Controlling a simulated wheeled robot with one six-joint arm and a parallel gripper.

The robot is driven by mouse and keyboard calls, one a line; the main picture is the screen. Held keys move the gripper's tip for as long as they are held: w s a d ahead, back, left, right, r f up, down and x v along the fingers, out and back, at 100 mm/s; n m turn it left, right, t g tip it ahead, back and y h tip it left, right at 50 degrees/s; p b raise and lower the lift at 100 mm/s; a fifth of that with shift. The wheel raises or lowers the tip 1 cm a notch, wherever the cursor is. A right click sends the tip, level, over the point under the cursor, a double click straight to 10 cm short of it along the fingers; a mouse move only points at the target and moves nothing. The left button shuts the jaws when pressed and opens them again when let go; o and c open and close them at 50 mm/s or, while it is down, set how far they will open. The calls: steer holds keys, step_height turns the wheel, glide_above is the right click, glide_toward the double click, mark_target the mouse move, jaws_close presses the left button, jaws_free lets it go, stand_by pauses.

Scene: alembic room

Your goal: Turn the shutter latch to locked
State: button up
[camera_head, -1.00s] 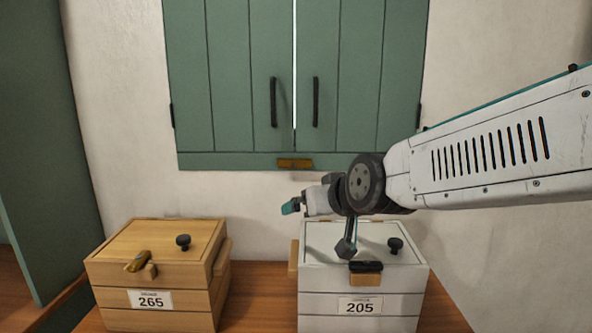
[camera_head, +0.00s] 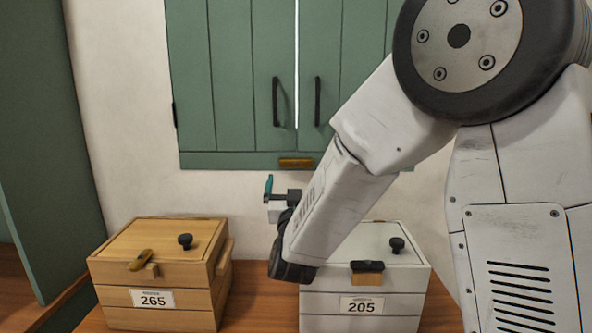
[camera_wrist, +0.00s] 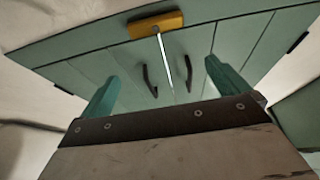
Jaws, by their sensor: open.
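The shutter latch (camera_head: 296,162) is a brass-coloured bar lying horizontally on the bottom rail of the green shutters (camera_head: 235,95), below the gap between them. It also shows in the wrist view (camera_wrist: 156,25), beyond my fingers and near the top. My gripper (camera_head: 268,187) is just below and left of the latch in the head view, apart from it, with teal fingertips pointing up. In the wrist view my gripper (camera_wrist: 170,85) has its two teal fingers wide apart with nothing between them. My arm hides part of the right shutter.
A wooden box labelled 265 (camera_head: 155,298) stands on the table at left. A white box labelled 205 (camera_head: 390,303) stands at right, partly behind my arm. Two dark handles (camera_head: 275,102) are on the shutters. Bare wall lies between the latch and the boxes.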

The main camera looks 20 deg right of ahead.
mark_target(296, 165)
steer(key=w+d, duration=0.1)
steer(key=w, duration=0.2)
steer(key=w+d, duration=0.1)
steer(key=w, duration=0.2)
steer(key=w+d, duration=0.1)
steer(key=w, duration=0.2)
steer(key=shift+w, duration=0.2)
steer(key=shift+w+d+r, duration=0.2)
steer(key=shift+w, duration=0.35)
steer(key=c, duration=0.7)
